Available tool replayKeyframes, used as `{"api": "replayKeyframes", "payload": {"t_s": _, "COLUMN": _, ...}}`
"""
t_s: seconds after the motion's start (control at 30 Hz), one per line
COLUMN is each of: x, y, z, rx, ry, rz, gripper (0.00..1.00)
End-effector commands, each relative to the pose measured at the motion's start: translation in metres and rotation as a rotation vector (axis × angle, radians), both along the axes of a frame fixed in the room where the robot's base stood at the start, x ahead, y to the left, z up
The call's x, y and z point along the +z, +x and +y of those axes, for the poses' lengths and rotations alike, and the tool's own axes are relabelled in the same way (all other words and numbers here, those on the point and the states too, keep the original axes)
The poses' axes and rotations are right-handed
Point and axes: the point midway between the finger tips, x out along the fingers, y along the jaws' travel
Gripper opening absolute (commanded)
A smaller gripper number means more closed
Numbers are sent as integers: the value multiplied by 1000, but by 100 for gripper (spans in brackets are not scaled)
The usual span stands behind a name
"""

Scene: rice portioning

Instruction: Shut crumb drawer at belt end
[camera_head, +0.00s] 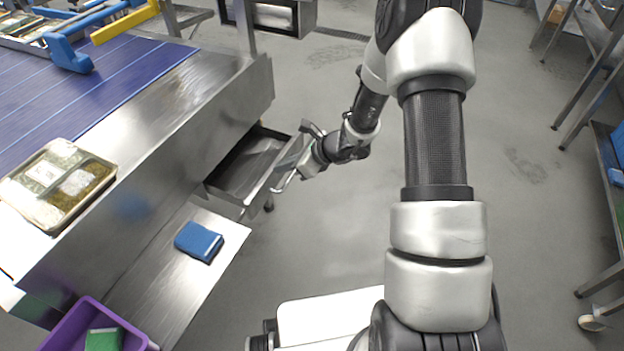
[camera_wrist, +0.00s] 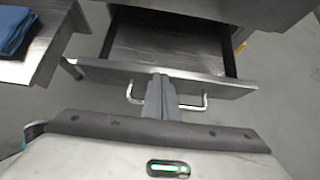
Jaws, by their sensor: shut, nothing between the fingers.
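The crumb drawer (camera_head: 238,178) sticks out, open, from under the end of the steel belt frame. In the wrist view the drawer (camera_wrist: 165,42) shows its bare metal inside and its front panel with a bar handle (camera_wrist: 193,106). My gripper (camera_wrist: 160,80) is shut and empty, its fingers at the middle of the drawer front, by the handle. I cannot tell whether the fingertips touch the panel. In the head view my gripper (camera_head: 288,172) reaches the drawer front from the right.
A blue cloth (camera_head: 199,241) lies on a low steel shelf (camera_head: 165,285) beside the drawer. A filled tray (camera_head: 58,185) sits on the belt frame's edge near the blue belt (camera_head: 85,80). A purple bin (camera_head: 75,325) stands at lower left. The floor right of the drawer is clear.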

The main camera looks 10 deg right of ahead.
Motion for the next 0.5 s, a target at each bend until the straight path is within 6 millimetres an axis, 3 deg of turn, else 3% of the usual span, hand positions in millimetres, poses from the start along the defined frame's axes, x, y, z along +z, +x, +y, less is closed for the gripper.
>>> {"api": "replayKeyframes", "payload": {"t_s": 0.03, "x": -3, "y": 9, "z": 16, "rx": 6, "ry": 1, "rz": -3, "gripper": 0}}
{"api": "replayKeyframes", "payload": {"t_s": 0.2, "x": -1, "y": 37, "z": 56, "rx": 3, "ry": 1, "rz": -1, "gripper": 0}}
{"api": "replayKeyframes", "payload": {"t_s": 0.5, "x": 0, "y": 69, "z": 101, "rx": 1, "ry": 1, "rz": 0, "gripper": 0}}
